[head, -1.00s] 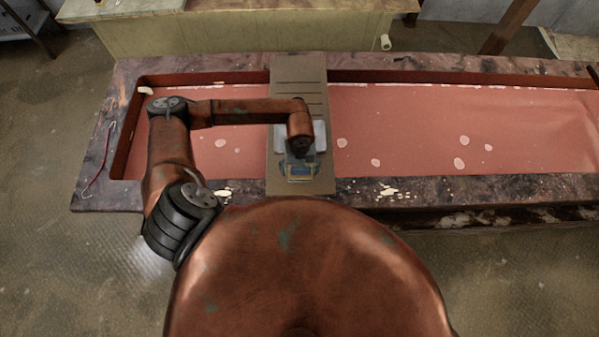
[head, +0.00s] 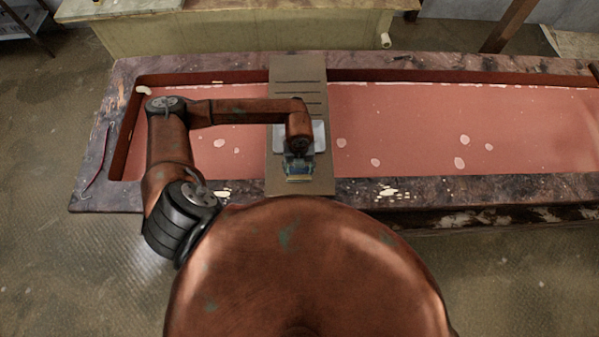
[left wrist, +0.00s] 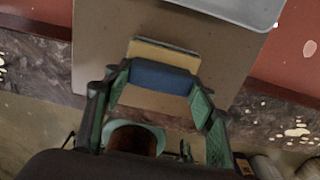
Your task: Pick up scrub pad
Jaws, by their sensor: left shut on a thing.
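The scrub pad (head: 299,179) is a small block with a blue part and a pale yellow part. It is at the near end of the brown board, mostly hidden by my gripper in the head view. In the left wrist view the pad (left wrist: 160,77) sits between the green inner faces of my fingers, which touch its two sides. My left gripper (head: 298,166) points down over the board and is shut on the pad; it also shows in the left wrist view (left wrist: 160,88). I cannot tell whether the pad is clear of the board. My right gripper is not in view.
The slotted brown board (head: 298,75) spans a long trough with a reddish floor (head: 400,125) and a dark stone rim (head: 450,188). A pale tray (head: 319,136) lies on the board just beyond the pad. A cream cabinet (head: 250,32) stands behind.

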